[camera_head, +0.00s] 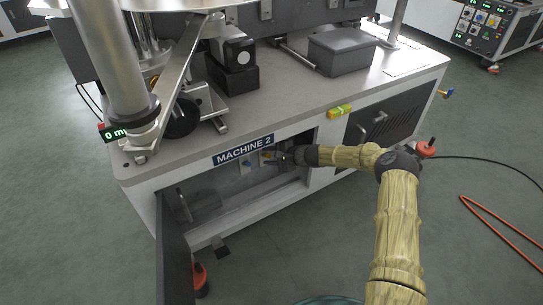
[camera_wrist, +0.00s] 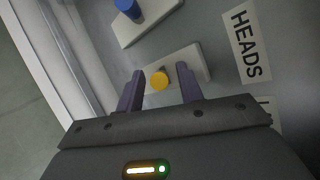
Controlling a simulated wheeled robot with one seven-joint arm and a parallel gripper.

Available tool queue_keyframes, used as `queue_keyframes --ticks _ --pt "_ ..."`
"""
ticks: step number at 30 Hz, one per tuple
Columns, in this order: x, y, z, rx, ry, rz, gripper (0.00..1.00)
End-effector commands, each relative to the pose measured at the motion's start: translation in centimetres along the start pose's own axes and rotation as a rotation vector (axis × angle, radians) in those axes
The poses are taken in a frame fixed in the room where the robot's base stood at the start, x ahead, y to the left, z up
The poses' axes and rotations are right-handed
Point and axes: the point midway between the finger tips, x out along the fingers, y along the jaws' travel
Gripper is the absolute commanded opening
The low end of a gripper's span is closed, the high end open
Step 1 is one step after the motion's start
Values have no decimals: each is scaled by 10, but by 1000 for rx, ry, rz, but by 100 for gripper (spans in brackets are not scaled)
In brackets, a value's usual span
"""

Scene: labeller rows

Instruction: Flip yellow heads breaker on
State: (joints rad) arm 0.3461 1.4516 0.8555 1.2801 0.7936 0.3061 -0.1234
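In the wrist view, the yellow breaker knob (camera_wrist: 159,80) sits on a pale plate (camera_wrist: 188,62) fixed to the grey panel. A white label reading HEADS (camera_wrist: 246,45) is to its right. My gripper (camera_wrist: 158,82) is open, with its two purple-grey fingers on either side of the yellow knob. I cannot tell whether the fingers touch it. In the head view, my gripper (camera_head: 284,156) reaches into the open cabinet under the MACHINE 2 sign (camera_head: 243,150).
A blue knob (camera_wrist: 128,8) on its own pale plate is above the yellow one in the wrist view. The cabinet door (camera_head: 174,250) hangs open at the left.

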Motion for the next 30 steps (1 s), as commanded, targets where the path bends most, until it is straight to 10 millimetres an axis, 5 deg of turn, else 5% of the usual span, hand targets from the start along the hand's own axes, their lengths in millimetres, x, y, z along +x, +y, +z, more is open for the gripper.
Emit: queue_keyframes --ticks 19,30 --pt "3 8 0 -54 -30 -119 39" --pt "-50 7 1 -53 -30 -115 39"
